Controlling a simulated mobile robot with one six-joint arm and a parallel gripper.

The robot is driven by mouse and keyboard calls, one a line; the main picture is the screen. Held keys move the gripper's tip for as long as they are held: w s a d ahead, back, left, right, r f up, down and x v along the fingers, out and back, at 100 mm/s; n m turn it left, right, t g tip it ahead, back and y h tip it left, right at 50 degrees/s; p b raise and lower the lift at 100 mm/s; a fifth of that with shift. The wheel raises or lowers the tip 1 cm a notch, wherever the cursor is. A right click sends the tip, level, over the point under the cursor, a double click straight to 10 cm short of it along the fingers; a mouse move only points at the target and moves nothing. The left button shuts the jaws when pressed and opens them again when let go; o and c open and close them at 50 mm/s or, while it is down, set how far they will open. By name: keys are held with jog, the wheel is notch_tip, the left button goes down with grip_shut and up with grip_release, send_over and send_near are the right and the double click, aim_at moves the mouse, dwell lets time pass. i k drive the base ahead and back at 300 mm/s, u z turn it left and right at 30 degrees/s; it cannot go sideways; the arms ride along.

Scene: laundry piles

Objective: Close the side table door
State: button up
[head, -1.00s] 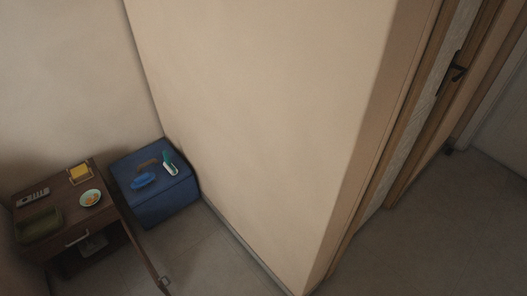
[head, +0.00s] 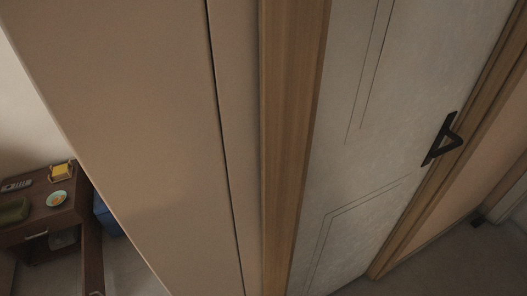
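The side table (head: 73,213) is a dark brown cabinet at the lower left of the head view, partly hidden by the wall corner. Its door (head: 92,262) stands open, swung out toward the camera, and shows as a narrow dark panel. A drawer front with a light handle (head: 36,235) is above the open compartment, which holds a pale item (head: 63,239). On top are a yellow item in a holder (head: 62,171), a light bowl (head: 57,199), a remote (head: 16,185) and a green tray (head: 13,211). My gripper is not in view.
A wall corner (head: 150,170) stands close between me and much of the room. A pale room door (head: 375,130) with a black handle (head: 443,139) and wooden frame fills the right. A blue box (head: 107,215) shows behind the side table. Some floor is clear at lower left.

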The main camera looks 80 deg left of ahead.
aim_at(93, 281)
jog(key=u, duration=0.05)
jog(key=i, duration=0.3)
jog(key=u, duration=1.5)
jog(key=k, duration=0.15)
jog(key=u, duration=3.55)
jog(key=i, duration=1.1)
jog(key=z, duration=0.5)
